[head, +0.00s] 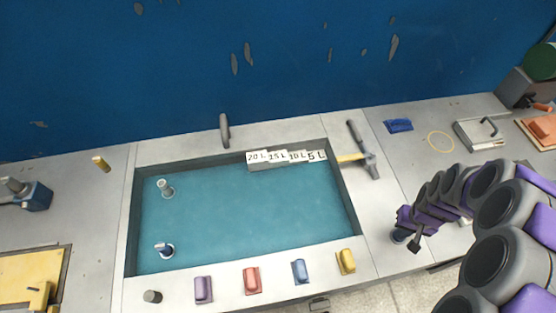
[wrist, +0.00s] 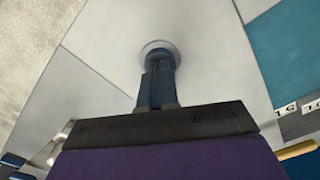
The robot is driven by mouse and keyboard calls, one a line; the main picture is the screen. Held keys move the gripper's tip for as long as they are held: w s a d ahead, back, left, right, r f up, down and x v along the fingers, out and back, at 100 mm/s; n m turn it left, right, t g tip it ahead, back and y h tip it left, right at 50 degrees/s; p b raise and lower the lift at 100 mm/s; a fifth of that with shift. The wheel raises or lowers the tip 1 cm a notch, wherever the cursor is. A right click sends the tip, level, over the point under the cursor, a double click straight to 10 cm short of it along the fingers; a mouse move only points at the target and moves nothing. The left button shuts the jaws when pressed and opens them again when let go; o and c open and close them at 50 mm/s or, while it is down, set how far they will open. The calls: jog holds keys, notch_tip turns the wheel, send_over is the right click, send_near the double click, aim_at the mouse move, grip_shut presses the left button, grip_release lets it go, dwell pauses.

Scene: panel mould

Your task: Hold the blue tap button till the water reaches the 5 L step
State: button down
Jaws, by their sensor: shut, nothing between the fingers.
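A sunken basin (head: 131,225) holds teal water (head: 250,210). Step plates at its back right read 20 L, 15 L, 10 L and 5 L; the 5 L plate (head: 317,156) is rightmost. I cannot tell exactly where the water meets it. A blue block-shaped button (head: 300,271) sits on the front rim between a red one (head: 252,279) and a yellow one (head: 346,261). My gripper (head: 400,237) is shut and empty, right of the basin. In the wrist view my gripper (wrist: 159,58) points at a round pale-rimmed fitting (wrist: 169,45). The fingers hide its middle; I cannot tell whether they touch.
A purple block (head: 204,290) and a grey knob (head: 152,296) sit on the front rim. A grey tap (head: 225,130) stands behind the basin. A hammer (head: 362,152) lies at its right edge. Two fittings stand in the water at left. A blue wall closes the back.

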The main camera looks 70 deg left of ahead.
jog(key=shift+r+p, duration=1.3)
jog(key=shift+r, duration=2.05)
jog(key=shift+d+r, duration=0.15)
jog(key=shift+d, duration=0.05)
jog(key=s+d+r+m, duration=0.3)
jog(key=d+r, duration=0.5)
jog(key=d, duration=0.3)
jog(key=s+d+r+m, duration=0.3)
jog(key=d+r, duration=0.5)
jog(key=d, duration=0.4)
jog(key=s+d+r+m+g, duration=0.1)
jog(key=s+d+r+m, duration=0.1)
jog(key=s+d, duration=0.3)
jog(key=s+d+r+m, duration=0.2)
jog(key=s+d, duration=0.3)
jog(key=s, duration=0.7)
jog(key=shift+r+m+g, duration=0.2)
jog(key=shift+m+g, duration=0.2)
jog(key=shift+m, duration=0.1)
